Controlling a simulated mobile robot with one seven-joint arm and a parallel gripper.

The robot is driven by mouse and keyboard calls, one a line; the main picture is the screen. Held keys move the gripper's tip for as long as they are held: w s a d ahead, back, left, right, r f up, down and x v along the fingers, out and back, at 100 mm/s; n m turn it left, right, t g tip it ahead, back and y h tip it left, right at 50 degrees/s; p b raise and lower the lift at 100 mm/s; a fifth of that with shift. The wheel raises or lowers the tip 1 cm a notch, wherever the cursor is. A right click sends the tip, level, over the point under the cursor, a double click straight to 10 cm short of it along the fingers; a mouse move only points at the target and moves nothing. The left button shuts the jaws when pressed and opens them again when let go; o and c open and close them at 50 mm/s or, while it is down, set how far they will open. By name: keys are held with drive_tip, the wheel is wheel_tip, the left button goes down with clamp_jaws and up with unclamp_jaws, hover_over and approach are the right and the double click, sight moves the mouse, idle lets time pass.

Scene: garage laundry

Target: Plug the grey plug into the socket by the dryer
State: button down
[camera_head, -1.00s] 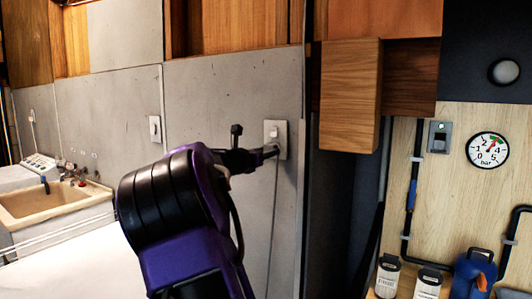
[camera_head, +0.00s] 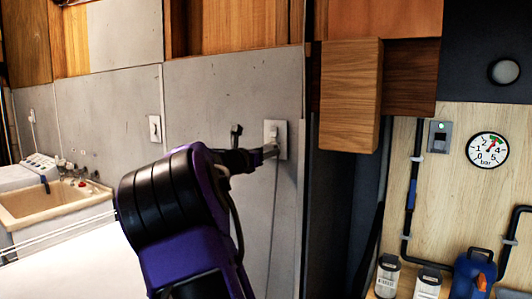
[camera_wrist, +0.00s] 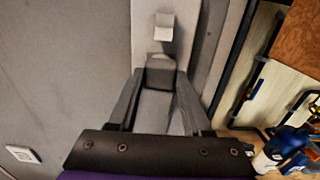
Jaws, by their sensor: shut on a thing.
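The wall socket plate (camera_head: 282,131) is pale, with a rocker switch on its upper part, and is fixed to the grey wall panel. It also shows at the top of the wrist view (camera_wrist: 143,30). My gripper (camera_head: 268,152) is at the plate's lower part. In the wrist view my gripper (camera_wrist: 160,90) is shut on the grey plug (camera_wrist: 160,72), which lies between the fingertips just below the switch. The plug overlaps the plate's lower part, hiding the socket holes; I cannot tell how deep it sits. A grey cord (camera_head: 274,215) hangs below the gripper.
A wooden cabinet (camera_head: 350,95) juts out right of the socket. Canisters (camera_head: 387,275) and a blue jug (camera_head: 473,275) stand at lower right. A white surface (camera_head: 60,260) lies lower left.

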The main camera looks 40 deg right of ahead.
drive_tip(key=shift+w+d, duration=0.2)
drive_tip(key=shift+d, duration=0.35)
idle(0.4)
drive_tip(key=shift+c, duration=1.3)
unclamp_jaws()
drive_tip(key=v, duration=1.7)
drive_tip(key=shift+a, duration=0.2)
drive_tip(key=shift+s, duration=0.1)
